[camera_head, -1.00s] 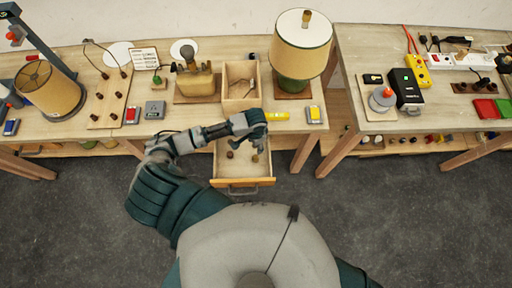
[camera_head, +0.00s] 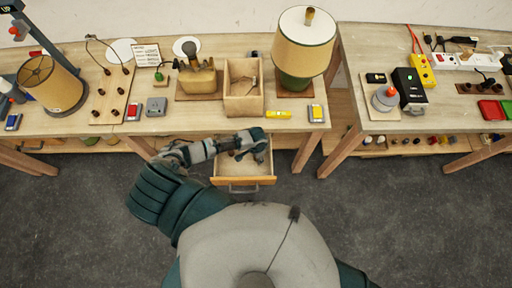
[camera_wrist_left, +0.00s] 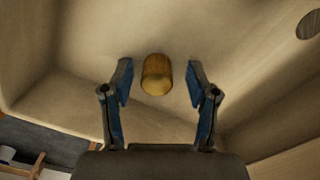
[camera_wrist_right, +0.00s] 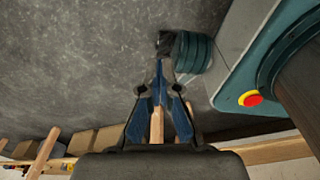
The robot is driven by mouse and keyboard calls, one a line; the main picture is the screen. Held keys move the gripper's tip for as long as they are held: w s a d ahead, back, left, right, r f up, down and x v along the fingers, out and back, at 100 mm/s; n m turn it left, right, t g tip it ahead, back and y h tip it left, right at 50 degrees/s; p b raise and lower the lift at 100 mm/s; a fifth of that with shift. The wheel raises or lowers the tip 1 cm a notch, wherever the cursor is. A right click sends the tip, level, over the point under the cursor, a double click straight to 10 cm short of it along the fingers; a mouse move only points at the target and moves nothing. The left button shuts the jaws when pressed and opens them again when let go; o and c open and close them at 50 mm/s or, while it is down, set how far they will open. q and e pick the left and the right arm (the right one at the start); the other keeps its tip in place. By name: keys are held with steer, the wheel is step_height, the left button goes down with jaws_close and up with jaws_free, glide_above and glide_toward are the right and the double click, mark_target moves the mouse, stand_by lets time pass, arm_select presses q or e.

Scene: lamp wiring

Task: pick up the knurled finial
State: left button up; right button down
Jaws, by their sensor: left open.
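A short brass-coloured cylinder (camera_wrist_left: 157,74), which looks like the finial, is in the pale wooden drawer. Its knurling is too blurred to tell. My left gripper (camera_wrist_left: 158,82) is open, with one finger on each side of it and gaps on both sides. In the head view my left gripper (camera_head: 246,150) is down over the open drawer (camera_head: 262,181) and hides the finial there. My right gripper (camera_wrist_right: 161,70) has its fingertips together over the grey floor, with nothing seen held; it is out of the head view.
The drawer walls (camera_wrist_left: 42,100) surround my left gripper closely. A brown round shape (camera_wrist_left: 309,24) shows at the drawer's far right. Above the drawer, the table (camera_head: 205,120) carries an open wooden box (camera_head: 243,105), a lamp (camera_head: 302,55) and a yellow item (camera_head: 278,115).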

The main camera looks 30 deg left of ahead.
arm_select(q)
steer(key=shift+d, duration=0.25)
steer(key=shift+r, duration=0.1)
steer(key=c, duration=1.1)
steer(key=shift+a, duration=0.25)
